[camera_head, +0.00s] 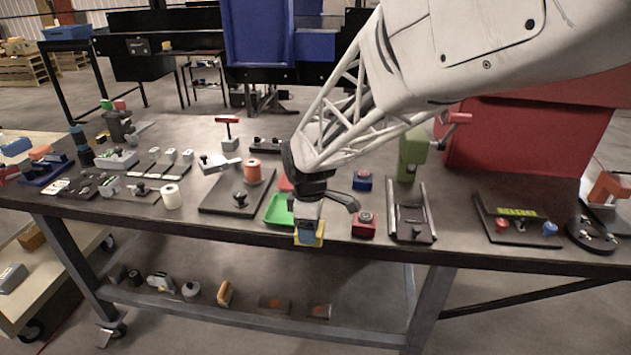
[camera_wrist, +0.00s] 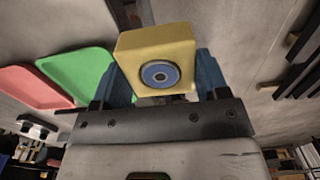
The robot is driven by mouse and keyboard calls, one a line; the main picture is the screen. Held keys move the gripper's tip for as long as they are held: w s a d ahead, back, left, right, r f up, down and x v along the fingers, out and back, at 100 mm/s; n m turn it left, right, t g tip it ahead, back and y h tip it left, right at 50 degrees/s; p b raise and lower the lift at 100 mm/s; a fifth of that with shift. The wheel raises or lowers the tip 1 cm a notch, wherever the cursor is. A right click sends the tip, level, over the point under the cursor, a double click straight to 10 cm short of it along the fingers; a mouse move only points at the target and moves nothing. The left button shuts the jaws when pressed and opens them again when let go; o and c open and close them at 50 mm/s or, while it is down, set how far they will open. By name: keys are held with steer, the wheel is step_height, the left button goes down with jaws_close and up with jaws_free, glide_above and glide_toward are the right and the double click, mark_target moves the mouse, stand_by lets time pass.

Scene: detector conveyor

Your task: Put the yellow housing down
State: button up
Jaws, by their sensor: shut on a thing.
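The yellow housing (camera_wrist: 157,51) is a small yellow block with a round blue-and-grey piece on the face toward the wrist camera. My gripper (camera_wrist: 160,85) is shut on it, with one blue finger at each side. In the head view the yellow housing (camera_head: 318,236) is at the front edge of the table, below my gripper (camera_head: 310,222), which partly covers it. I cannot tell whether the housing touches the table or hangs just above or before its edge.
A green tray (camera_head: 277,211) lies just left of the housing, with a red tray (camera_wrist: 34,87) beside it. A red housing (camera_head: 364,225) stands to the right, a blue one (camera_head: 362,181) behind it. A grey rail fixture (camera_head: 411,226) is farther right. The table's front edge is close.

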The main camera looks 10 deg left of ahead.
steer(key=shift+a, duration=0.1)
stand_by(0.3)
steer(key=w+a, duration=0.2)
steer(key=w, duration=0.2)
steer(key=w+a+f, duration=0.1)
steer(key=w+a, duration=0.2)
steer(key=w, duration=0.2)
steer(key=w+a, duration=0.2)
steer(key=w, duration=0.3)
steer(key=shift+w+a+f, duration=0.1)
steer(key=shift+a+f, duration=0.05)
steer(key=shift+f, duration=0.1)
steer(key=shift+f, duration=1.75)
steer(key=shift+f, duration=0.1)
steer(key=o, duration=1.2)
steer(key=shift+o, duration=0.2)
step_height(320, 180, up, 12)
